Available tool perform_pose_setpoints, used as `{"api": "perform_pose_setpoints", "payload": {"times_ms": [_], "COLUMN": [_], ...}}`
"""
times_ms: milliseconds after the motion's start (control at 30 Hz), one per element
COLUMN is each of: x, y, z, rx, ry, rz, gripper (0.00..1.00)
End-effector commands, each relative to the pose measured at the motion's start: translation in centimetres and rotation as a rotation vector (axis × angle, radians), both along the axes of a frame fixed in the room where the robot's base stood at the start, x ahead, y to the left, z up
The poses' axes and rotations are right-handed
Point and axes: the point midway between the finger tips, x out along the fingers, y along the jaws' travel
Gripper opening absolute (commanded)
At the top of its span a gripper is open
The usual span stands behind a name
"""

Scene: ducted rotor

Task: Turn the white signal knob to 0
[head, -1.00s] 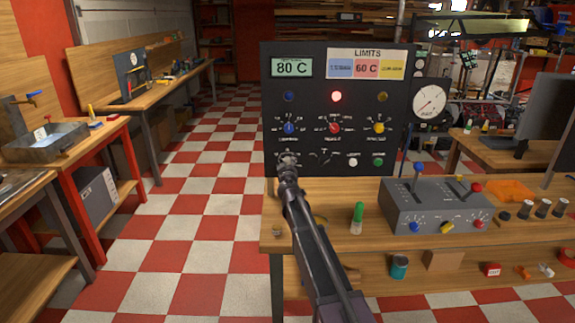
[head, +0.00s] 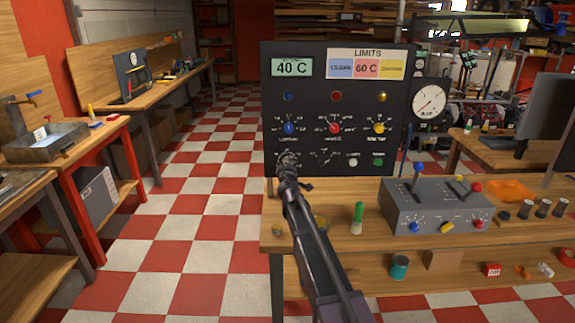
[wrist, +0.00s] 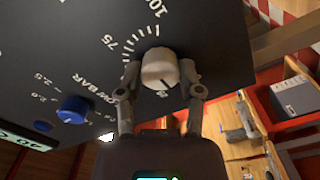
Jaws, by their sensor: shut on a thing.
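The white signal knob (wrist: 160,66) sits on the black panel (head: 310,120) in the wrist view, with scale marks and the numbers 75 and 100 beside it. A small dark mark shows on its near side; I cannot tell exactly where it points. My gripper (wrist: 160,78) is shut on the knob, one finger on each side. In the head view my gripper (head: 288,162) is at the lower left of the panel and hides the knob. The green display (head: 291,67) reads 40 C.
Blue (head: 289,128), red (head: 335,127) and yellow (head: 379,127) knobs sit above my gripper. The yellow lamp (head: 382,96) looks lit and the red lamp (head: 336,96) dark. A grey lever box (head: 400,212) and a green-topped white marker (head: 358,215) stand on the bench.

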Motion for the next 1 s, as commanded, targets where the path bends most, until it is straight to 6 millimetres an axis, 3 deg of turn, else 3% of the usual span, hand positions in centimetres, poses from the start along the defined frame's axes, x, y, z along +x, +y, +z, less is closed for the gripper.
{"api": "perform_pose_setpoints", "payload": {"times_ms": [500, 1000], "x": [0.19, 0.22], "y": [0.01, 0.01], "z": [0.06, 0.08], "rx": [-0.398, -0.482], "ry": [0.0, 0.0], "rz": [0.0, 0.0], "gripper": [0.0, 0.0]}}
